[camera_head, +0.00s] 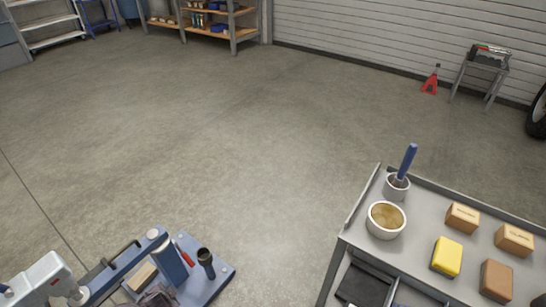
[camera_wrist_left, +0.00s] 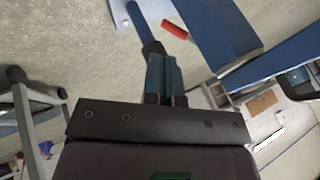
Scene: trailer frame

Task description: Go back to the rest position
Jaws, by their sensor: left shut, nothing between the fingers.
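My left gripper (camera_wrist_left: 164,65) shows in the wrist view. Its two fingers are together with nothing between them. A dark cylinder (camera_wrist_left: 152,48) lies just beyond the fingertips in that view; I cannot tell whether they touch. A blue post (camera_wrist_left: 218,35) is to the right of the fingers, and a red handle (camera_wrist_left: 174,29) is beyond them. In the head view a blue post (camera_head: 170,262) stands at the lower left, with a red handle (camera_head: 184,252) and a black cylinder (camera_head: 206,262) beside it. My left gripper cannot be made out clearly there. My right gripper is not in view.
A grey cart (camera_head: 415,205) at the lower right carries a bowl (camera_head: 386,220), a cup with a blue-handled tool (camera_head: 408,158), a yellow block (camera_head: 447,257) and several brown blocks. A red jack stand (camera_head: 431,82) is by the wall. The middle floor is clear.

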